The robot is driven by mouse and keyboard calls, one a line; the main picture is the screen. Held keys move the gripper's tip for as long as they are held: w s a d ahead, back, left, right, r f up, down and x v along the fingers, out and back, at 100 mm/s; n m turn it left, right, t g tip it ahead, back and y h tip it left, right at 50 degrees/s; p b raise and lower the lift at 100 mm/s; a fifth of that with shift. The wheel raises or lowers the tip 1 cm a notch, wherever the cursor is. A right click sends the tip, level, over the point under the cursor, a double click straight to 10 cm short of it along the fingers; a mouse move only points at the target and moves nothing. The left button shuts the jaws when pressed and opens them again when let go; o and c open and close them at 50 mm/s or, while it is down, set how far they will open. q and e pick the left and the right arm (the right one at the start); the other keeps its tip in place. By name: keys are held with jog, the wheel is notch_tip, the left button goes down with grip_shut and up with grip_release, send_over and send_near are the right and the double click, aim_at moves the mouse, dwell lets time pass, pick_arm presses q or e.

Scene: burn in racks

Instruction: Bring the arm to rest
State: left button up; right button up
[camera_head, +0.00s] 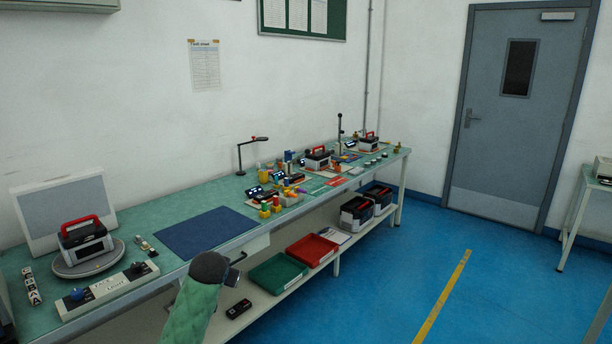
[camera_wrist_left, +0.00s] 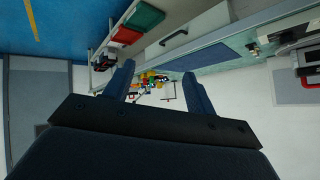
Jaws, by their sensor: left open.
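My left gripper (camera_wrist_left: 157,72) shows in the left wrist view with its two dark fingers spread apart and nothing between them. That view is upside down, and the bench's tools and parts show small and far off beyond the fingers. In the head view a green arm part of mine with a dark rounded end rises from the bottom edge, in front of the bench. No fingers can be made out clearly there. My right gripper is in neither view.
The long green-topped bench (camera_head: 180,197) carries a blue mat (camera_head: 207,231), a red-handled device on a round stand (camera_head: 88,262) and several tools. A green tray (camera_head: 278,273) and a red tray (camera_head: 312,250) sit on its lower shelf.

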pick_arm(q)
jog(key=s+d+f+g, duration=0.2)
jog(key=s+f, duration=1)
jog(key=s, duration=0.5)
jog(key=s+d+f+g+h, duration=0.1)
jog(key=s+d+f+g, duration=0.2)
jog(key=s+f, duration=0.9)
jog(key=s+d+f+g+h, duration=0.1)
jog(key=s+d+f+g, duration=0.2)
jog(key=s+f, duration=0.9)
jog(key=s, duration=1)
jog(key=shift+s+f+n, duration=0.35)
jog(key=shift+f+n, duration=0.05)
